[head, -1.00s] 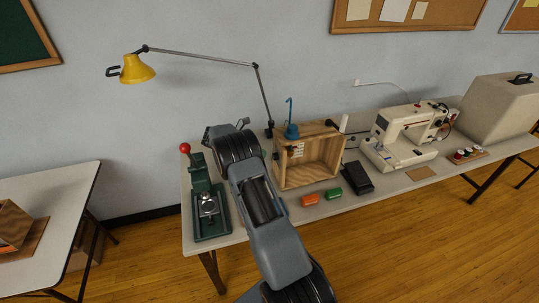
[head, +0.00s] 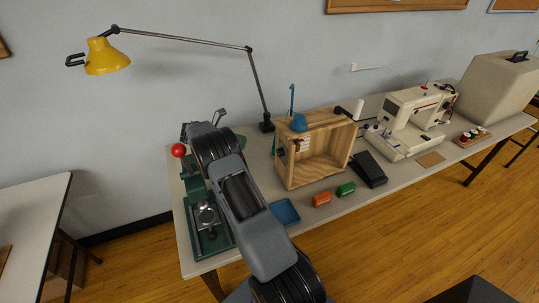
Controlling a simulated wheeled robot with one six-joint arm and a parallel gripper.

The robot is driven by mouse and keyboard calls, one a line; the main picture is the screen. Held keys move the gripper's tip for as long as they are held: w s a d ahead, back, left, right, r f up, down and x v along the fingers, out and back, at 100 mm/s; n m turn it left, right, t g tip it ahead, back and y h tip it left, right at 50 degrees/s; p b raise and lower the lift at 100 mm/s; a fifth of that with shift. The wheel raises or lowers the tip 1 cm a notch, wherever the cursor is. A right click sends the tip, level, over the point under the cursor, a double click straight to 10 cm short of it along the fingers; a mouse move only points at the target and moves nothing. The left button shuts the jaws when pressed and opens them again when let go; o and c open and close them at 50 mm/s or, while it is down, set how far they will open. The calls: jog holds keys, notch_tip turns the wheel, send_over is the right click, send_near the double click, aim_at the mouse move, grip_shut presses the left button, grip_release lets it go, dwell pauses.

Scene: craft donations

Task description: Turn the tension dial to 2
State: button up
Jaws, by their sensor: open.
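The white sewing machine (head: 402,125) stands upright on the long table, right of the middle. It has small dark and red parts on its body. I cannot tell which is the tension dial, and no number can be read. My gripper (head: 203,121) is at the far end of my arm, over the left part of the table. It is mostly hidden behind my arm, with only parts of the open jaws showing. It is well to the left of the machine and apart from it.
A wooden box (head: 288,172) with a blue item on top, a black pedal (head: 369,168), orange (head: 321,199) and green (head: 346,189) blocks and a blue tray (head: 285,212) lie between. A green press (head: 207,225) and yellow lamp (head: 106,57) are left. A beige case (head: 497,88) stands right.

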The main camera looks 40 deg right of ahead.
aim_at(278, 152)
jog(key=x, duration=0.4)
jog(key=f+p+x, duration=0.1)
jog(key=x, duration=0.8)
jog(key=shift+w+d+f, duration=0.2)
jog(key=shift+f, duration=0.15)
jog(key=c, duration=0.9)
